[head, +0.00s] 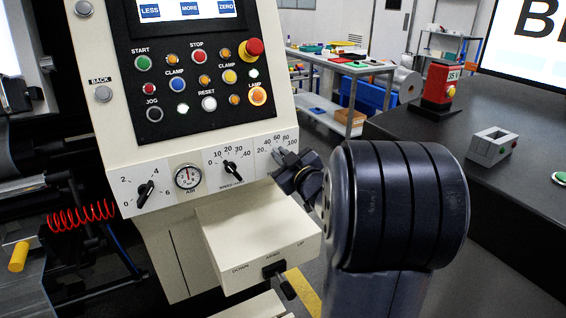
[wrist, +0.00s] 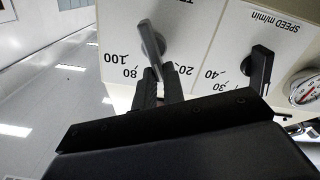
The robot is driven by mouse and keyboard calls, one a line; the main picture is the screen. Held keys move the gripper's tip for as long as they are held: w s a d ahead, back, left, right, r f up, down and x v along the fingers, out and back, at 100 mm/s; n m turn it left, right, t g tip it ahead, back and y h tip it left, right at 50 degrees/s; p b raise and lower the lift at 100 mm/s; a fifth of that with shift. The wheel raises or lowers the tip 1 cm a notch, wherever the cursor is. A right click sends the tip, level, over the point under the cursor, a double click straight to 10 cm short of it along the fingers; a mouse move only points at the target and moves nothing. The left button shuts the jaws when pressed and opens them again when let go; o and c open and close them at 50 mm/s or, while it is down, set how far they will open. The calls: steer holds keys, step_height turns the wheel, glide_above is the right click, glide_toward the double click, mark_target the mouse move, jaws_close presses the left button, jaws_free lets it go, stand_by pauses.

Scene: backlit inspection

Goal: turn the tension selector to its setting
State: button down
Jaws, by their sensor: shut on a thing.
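The tension selector (wrist: 150,38) is a grey bar-shaped knob on a pale panel, seen upside down in the wrist view. Its label is cut off at the top edge. Its scale shows 20, 80 and 100 there; the middle numbers are hidden by my fingers and the knob. My gripper (wrist: 160,84) is shut on the knob's lower end, one finger on each side. In the head view my gripper (head: 287,164) is against the right end of the dial strip, below the 20 to 100 scale, and covers the selector.
Further left are the air gauge (head: 187,176) and a 0 to 6 knob (head: 145,190). A cream box with a lever (head: 276,270) juts out below. A dark table (head: 420,135) stands right.

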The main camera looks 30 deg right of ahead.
steer(key=shift+n, duration=0.3)
steer(key=c, duration=1.5)
jaws_free()
steer(key=s, duration=1)
steer(key=shift+s, duration=0.4)
